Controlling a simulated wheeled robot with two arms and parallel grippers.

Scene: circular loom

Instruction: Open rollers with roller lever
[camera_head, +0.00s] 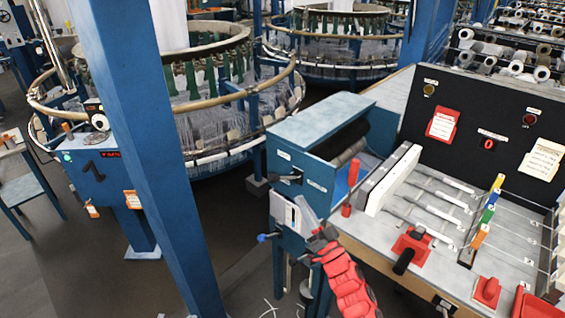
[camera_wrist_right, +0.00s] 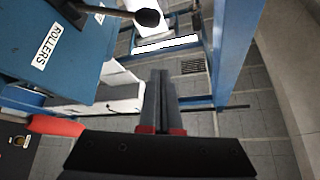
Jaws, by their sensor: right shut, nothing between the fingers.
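The roller lever (camera_head: 288,179) is a black lever with a round knob on the side of the blue roller housing (camera_head: 308,131). In the right wrist view its black knob (camera_wrist_right: 147,18) is at the top, beside the white ROLLERS label (camera_wrist_right: 46,47). My right gripper (camera_head: 301,202) is just below the lever in the head view. In the wrist view its fingers (camera_wrist_right: 160,73) are shut and empty, pointing below the knob and apart from it in the picture. A dark roller (camera_head: 351,146) shows partly inside the housing. My left gripper is out of view.
A red handle (camera_head: 350,175) and a white bar (camera_head: 393,180) stand beside the housing on the grey worktop. A blue-knobbed lever (camera_head: 263,238) sticks out lower left. A blue post (camera_head: 150,150) rises left of open floor. A red-based black handle (camera_head: 408,250) sits at the worktop's front.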

